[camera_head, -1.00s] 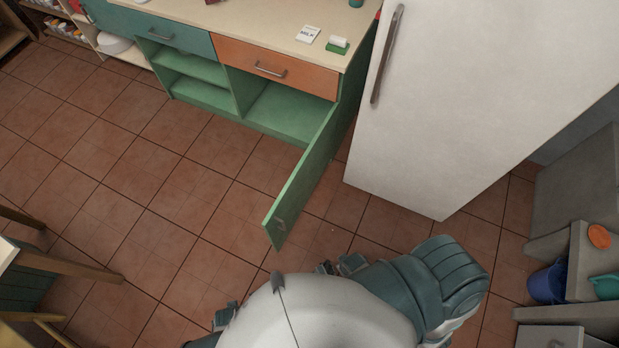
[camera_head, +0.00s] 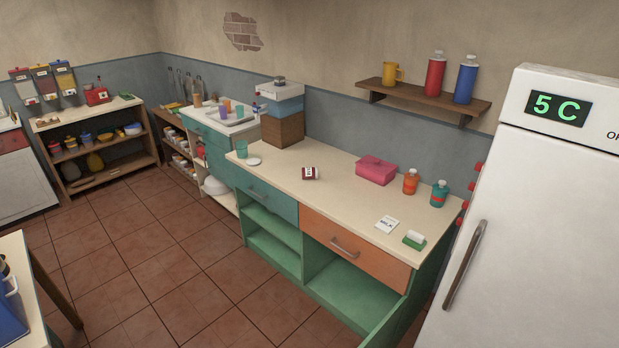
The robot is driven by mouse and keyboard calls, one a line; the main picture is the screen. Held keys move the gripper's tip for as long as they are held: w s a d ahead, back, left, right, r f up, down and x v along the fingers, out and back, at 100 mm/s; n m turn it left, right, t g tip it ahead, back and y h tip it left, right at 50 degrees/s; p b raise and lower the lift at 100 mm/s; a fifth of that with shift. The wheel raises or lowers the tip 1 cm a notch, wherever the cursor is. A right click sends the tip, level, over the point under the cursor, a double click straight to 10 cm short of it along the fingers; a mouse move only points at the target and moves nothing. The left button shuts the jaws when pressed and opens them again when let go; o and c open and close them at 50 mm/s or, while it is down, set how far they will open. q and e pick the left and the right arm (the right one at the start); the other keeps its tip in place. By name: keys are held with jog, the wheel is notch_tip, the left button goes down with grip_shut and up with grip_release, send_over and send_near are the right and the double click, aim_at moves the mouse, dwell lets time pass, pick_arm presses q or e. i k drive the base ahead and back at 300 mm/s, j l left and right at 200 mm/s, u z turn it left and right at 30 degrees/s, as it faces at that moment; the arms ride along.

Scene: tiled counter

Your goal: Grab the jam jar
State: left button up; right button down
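Neither of my grippers is in the head view now.
A pink box (camera_head: 376,170), an orange bottle (camera_head: 410,182), a teal bottle (camera_head: 439,194), a milk card (camera_head: 387,225) and a green-and-white block (camera_head: 414,239) share the counter. A white fridge (camera_head: 530,220) stands at the right. Tiled floor (camera_head: 170,270) is clear in front.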

aim_at(308, 173)
jog(key=u, duration=0.35)
jog(key=i+j+u, duration=0.15)
jog(key=j, duration=0.3)
jog(key=i+j+u, duration=0.1)
jog(key=i+j, duration=0.15)
jog(key=j, duration=0.2)
jog(key=i+j+u, duration=0.15)
jog(key=j, duration=0.25)
jog(key=i+z, duration=0.35)
jog(key=i, duration=0.15)
jog(key=i+z, duration=0.35)
jog(key=i, duration=0.15)
jog(key=i+j+z, duration=0.35)
jog(key=i+l, duration=0.1)
